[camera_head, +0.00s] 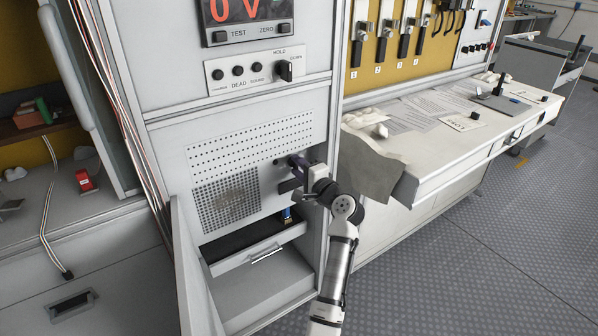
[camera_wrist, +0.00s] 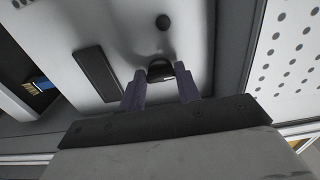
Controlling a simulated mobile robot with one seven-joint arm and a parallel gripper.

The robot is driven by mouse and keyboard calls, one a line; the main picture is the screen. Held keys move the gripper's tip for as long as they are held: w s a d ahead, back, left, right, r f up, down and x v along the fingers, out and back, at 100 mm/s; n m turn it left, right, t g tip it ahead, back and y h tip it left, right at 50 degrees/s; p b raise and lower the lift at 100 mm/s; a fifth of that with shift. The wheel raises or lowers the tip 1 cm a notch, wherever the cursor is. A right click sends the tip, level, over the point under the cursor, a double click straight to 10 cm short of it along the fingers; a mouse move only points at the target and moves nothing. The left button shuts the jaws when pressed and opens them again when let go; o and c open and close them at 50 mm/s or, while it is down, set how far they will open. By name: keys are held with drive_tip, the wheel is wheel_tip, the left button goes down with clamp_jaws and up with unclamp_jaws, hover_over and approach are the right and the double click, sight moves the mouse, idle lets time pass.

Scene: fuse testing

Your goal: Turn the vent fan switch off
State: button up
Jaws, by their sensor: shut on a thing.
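The vent fan switch appears to be the small dark knob (camera_wrist: 160,72) on the pale panel in the wrist view; no readable label shows. My gripper (camera_wrist: 160,90) has its two purple fingers on either side of this knob, shut on it. The fingers and palm hide part of the knob, and its on or off position cannot be told. In the head view my gripper (camera_head: 296,163) reaches the cabinet front right of the perforated panel, and the knob is hidden there.
A dark plate (camera_wrist: 97,74) and a small round dark fitting (camera_wrist: 163,22) are on the panel near the knob. Below my gripper is an open drawer (camera_head: 262,250). A perforated panel (camera_head: 250,150) is to the left. A workbench (camera_head: 440,150) stands at right.

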idle(0.4)
drive_tip(key=o, duration=1)
drive_tip(key=shift+s+d, duration=0.1)
drive_tip(key=b+v, duration=0.1)
drive_tip(key=v, duration=1.2)
drive_tip(key=shift+s+d, duration=0.2)
drive_tip(key=shift+s, duration=0.1)
